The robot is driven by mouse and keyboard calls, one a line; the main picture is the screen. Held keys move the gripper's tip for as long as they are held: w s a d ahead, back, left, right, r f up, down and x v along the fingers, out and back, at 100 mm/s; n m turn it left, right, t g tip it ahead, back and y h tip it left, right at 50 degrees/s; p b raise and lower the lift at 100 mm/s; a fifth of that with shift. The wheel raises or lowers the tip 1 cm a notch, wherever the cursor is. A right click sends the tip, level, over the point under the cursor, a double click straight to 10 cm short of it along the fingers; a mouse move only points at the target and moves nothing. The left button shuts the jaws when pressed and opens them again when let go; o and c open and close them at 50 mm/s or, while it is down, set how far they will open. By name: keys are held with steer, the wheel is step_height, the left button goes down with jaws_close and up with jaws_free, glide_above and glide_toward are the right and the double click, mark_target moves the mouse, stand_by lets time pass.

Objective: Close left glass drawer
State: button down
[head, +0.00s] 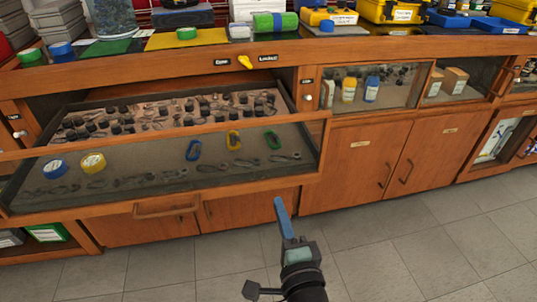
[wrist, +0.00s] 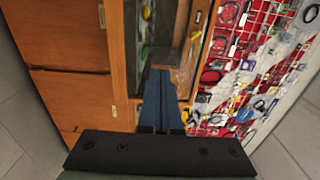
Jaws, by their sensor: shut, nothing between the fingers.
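The left glass drawer (head: 255,129) is pulled well out of the wooden bench in the head view. It has a wooden frame, a glass front (head: 120,187) and a wooden handle (head: 166,207) low on its front. Inside are many black caps, blue and yellow tape rolls and coloured carabiners. My gripper (head: 278,203) has blue fingers, shut and empty. In the picture it is right of the handle and just below the drawer's front right corner, apart from the handle. In the wrist view the blue fingers (wrist: 157,80) point toward wooden cabinet fronts and a glass panel.
A yellow latch (head: 245,62) sits on the bench rail between two labels. Glass-fronted compartments (head: 365,88) and wooden doors (head: 365,165) stand right of the drawer. Tools and boxes crowd the benchtop. The grey tiled floor (head: 420,245) is clear in front.

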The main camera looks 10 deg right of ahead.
mark_target(263, 157)
steer(key=w+b, duration=0.3)
steer(key=w, duration=1)
